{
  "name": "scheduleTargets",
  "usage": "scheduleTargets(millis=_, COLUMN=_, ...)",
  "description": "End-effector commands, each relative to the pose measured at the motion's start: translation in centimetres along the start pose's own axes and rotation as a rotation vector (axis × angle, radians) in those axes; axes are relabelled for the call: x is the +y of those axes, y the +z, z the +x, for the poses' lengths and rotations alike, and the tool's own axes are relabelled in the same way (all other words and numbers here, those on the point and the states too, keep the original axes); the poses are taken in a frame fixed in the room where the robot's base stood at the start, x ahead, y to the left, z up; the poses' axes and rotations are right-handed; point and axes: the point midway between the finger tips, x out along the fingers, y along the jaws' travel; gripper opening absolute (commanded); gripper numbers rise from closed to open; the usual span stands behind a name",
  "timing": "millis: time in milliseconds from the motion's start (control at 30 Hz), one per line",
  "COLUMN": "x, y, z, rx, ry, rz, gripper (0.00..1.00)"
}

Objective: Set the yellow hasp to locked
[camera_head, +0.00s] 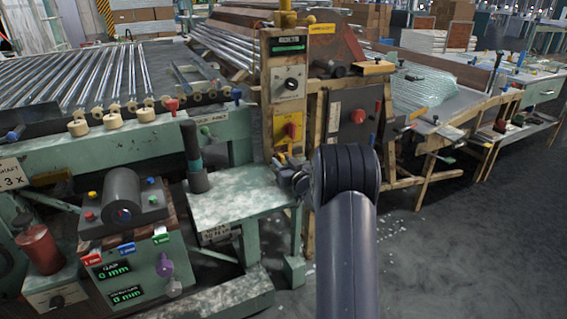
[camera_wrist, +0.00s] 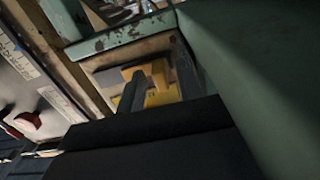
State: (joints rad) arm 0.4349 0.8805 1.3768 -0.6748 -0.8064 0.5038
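A yellow part (camera_wrist: 161,84), which looks like the hasp, shows in the wrist view inside a wooden-edged recess beside a green metal wall. I cannot tell whether it is locked. A dark narrow finger of my gripper (camera_wrist: 130,95) reaches up in front of it and hides part of it. I cannot tell whether they touch. In the head view my gripper (camera_head: 291,178) is low at the foot of the control post, partly hidden by my own arm, and the hasp cannot be made out there. The opening between the fingers is not clear in either view.
The control post (camera_head: 288,82) carries a dial and a red switch on yellow (camera_head: 288,131). A dark box with a red knob (camera_head: 358,117) stands to its right. A green table (camera_head: 235,205) with an upright dark cylinder (camera_head: 192,150) is close on the left. Floor at right is clear.

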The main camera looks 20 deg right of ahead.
Motion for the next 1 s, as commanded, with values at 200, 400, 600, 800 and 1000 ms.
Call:
scheduleTargets(millis=200, x=0.0, y=0.0, z=0.0, rx=0.000, ry=0.000, rz=0.000, gripper=0.16)
scheduleTargets(millis=400, x=0.0, y=0.0, z=0.0, rx=0.001, ry=0.000, rz=0.000, gripper=0.00)
scheduleTargets(millis=600, x=0.0, y=0.0, z=0.0, rx=0.001, ry=0.000, rz=-0.001, gripper=0.00)
scheduleTargets(millis=800, x=0.1, y=-0.1, z=0.0, rx=0.001, ry=0.000, rz=-0.001, gripper=0.00)
scheduleTargets(millis=1000, x=2.4, y=-0.2, z=0.0, rx=0.003, ry=0.001, rz=0.000, gripper=0.00)
